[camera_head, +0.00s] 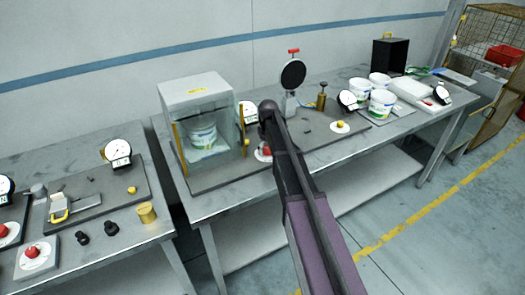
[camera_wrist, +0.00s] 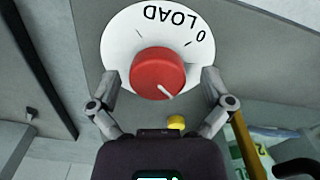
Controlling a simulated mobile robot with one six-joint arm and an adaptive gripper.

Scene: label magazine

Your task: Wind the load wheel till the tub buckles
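The load wheel (camera_wrist: 157,74) is a red round knob with a white pointer line, on a white disc (camera_wrist: 117,42) marked LOAD and 0. The pointer points to the lower right in the wrist view. My gripper (camera_wrist: 160,82) is open, one finger on each side of the knob, with a visible gap at both sides. In the head view the red knob (camera_head: 264,152) is partly hidden by my arm. The white tub (camera_head: 203,133) stands upright inside a clear-fronted cabinet (camera_head: 193,88) left of the knob; no buckling is visible.
A dial gauge (camera_head: 249,113) stands beside the cabinet, partly hidden. A black round gauge (camera_head: 293,74) stands behind my arm. More white tubs (camera_head: 382,103) are at the right. A yellow button (camera_wrist: 176,122) sits near the knob. Another bench at the left holds other red knobs (camera_head: 32,252).

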